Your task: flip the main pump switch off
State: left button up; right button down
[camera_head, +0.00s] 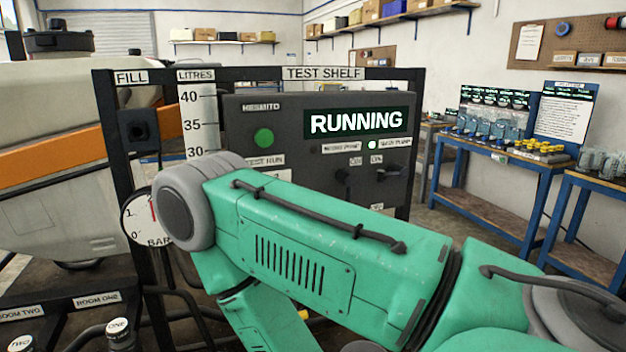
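A dark control panel (290,110) on the test shelf carries a lit display (356,122) reading RUNNING. Two dark switches sit on its right side, a left one (343,176) and a right one (387,174). A bright green-white light (372,145) is lit above the right switch. The small labels above the switches are too blurred to read surely, so I cannot tell which is the main pump switch. My green right arm comes in from the right and crosses in front of the panel's lower part. Neither gripper shows.
A black frame (417,140) surrounds the panel, with a litre scale (196,115) and a round bar gauge (140,216) at left. A white tank with an orange stripe (85,158) stands at far left. Blue tables (481,185) with small parts stand at right.

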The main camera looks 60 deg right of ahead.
aim_at(396, 170)
jog(key=z, duration=0.45)
jog(key=l+z, duration=0.15)
jog(key=z, duration=0.7)
jog(key=i+z, duration=0.1)
jog(key=z, duration=0.3)
jog(key=l+z, duration=0.1)
jog(key=z, duration=0.35)
jog(key=i+j+u, duration=0.1)
jog(key=j+u, duration=0.25)
